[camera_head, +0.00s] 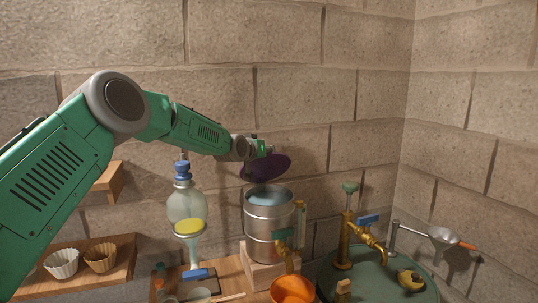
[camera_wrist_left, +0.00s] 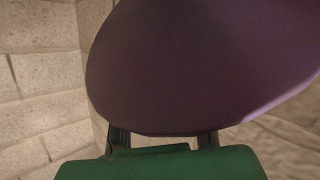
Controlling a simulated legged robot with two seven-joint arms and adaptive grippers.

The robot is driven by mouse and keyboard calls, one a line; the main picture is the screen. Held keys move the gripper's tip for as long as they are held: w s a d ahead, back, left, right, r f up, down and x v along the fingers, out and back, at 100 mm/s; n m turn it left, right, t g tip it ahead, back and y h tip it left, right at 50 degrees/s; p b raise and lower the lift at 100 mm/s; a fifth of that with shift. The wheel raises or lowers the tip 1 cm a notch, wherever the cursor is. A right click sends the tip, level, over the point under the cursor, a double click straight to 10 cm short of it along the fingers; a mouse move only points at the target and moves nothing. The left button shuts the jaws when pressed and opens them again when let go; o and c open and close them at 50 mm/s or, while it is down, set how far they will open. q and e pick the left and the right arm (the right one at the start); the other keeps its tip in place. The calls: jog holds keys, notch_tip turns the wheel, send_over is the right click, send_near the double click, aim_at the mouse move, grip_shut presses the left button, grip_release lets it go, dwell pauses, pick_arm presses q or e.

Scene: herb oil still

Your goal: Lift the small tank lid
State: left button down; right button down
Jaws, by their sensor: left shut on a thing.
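The small tank lid (camera_head: 270,168) is a dark purple disc, held tilted above the small metal tank (camera_head: 262,225). My left gripper (camera_head: 266,150) is shut on the lid near its upper side. In the left wrist view the lid (camera_wrist_left: 200,65) fills most of the picture, with parts of the gripper fingers (camera_wrist_left: 163,138) showing below it. The tank is a silver cylinder on a wooden block, its top open and light blue inside. The lid is apart from the tank rim. My right gripper is not in view.
A glass flask (camera_head: 187,208) with yellow liquid and a blue stopper stands left of the tank. An orange bowl (camera_head: 292,290) sits in front. Brass taps (camera_head: 368,240) and a green round top (camera_head: 380,285) are at right. A wooden shelf (camera_head: 85,275) holds two fluted cups.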

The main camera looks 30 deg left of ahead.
pick_arm(q)
jog(key=shift+a+r, duration=0.3)
jog(key=shift+a, duration=0.05)
jog(key=c, duration=1.3)
grip_release()
jog(key=shift+o, duration=0.2)
jog(key=shift+s+a+f, duration=0.15)
jog(key=shift+a+f, duration=0.15)
jog(key=shift+s+d, duration=0.15)
jog(key=shift+s, duration=0.05)
jog(key=v, duration=1.1)
jog(key=shift+s+a, duration=0.25)
jog(key=shift+a, duration=0.05)
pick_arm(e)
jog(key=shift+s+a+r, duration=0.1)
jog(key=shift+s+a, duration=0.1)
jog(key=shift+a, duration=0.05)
pick_arm(q)
jog(key=shift+d+r, duration=0.15)
jog(key=shift+d, duration=0.1)
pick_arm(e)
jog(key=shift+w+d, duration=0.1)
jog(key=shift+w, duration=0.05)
pick_arm(q)
jog(key=shift+a, duration=0.1)
